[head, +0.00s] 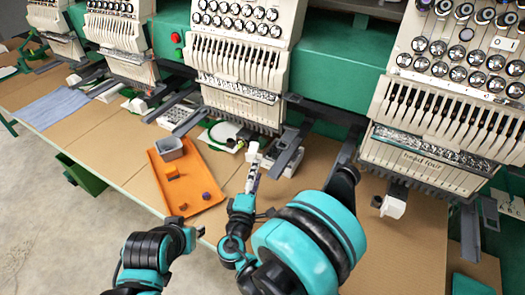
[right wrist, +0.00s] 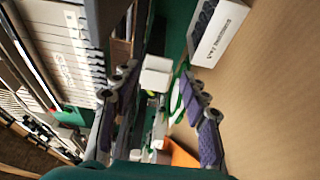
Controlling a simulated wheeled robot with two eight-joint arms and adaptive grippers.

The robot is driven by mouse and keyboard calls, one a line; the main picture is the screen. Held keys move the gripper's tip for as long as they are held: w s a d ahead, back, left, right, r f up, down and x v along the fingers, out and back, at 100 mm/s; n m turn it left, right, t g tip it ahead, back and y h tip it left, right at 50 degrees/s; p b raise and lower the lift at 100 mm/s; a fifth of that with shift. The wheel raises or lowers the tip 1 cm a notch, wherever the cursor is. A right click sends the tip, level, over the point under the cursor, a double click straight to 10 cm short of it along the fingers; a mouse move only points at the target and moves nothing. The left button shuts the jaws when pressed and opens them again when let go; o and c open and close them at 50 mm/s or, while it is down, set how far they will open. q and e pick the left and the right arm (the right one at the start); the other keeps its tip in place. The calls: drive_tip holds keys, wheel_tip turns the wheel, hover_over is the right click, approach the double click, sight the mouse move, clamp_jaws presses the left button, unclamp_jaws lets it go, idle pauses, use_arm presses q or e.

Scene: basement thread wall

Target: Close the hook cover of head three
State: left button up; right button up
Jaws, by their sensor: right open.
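Head three (head: 238,60) is the middle embroidery head, with its stitching arm below it. A small white block, which looks like its hook cover (head: 252,151), shows just beyond my right gripper (head: 253,168). In the right wrist view a white block (right wrist: 157,72) lies ahead, in line with the gap between the fingers of my right gripper (right wrist: 152,98). The fingers are apart and hold nothing that I can see. I cannot tell how far the cover is swung open. My left gripper (head: 193,233) is low at the front edge of the table; its fingers are not clear.
An orange tray (head: 185,190) with a grey bin (head: 170,148) and small blocks lies left of my right gripper. Head four (head: 440,120) stands at the right with its own white block (head: 393,207). Grey arms stick out beneath the heads. The brown table front (head: 130,155) is partly clear.

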sight(260, 158)
drive_tip(key=shift+x, duration=3.35)
clamp_jaws()
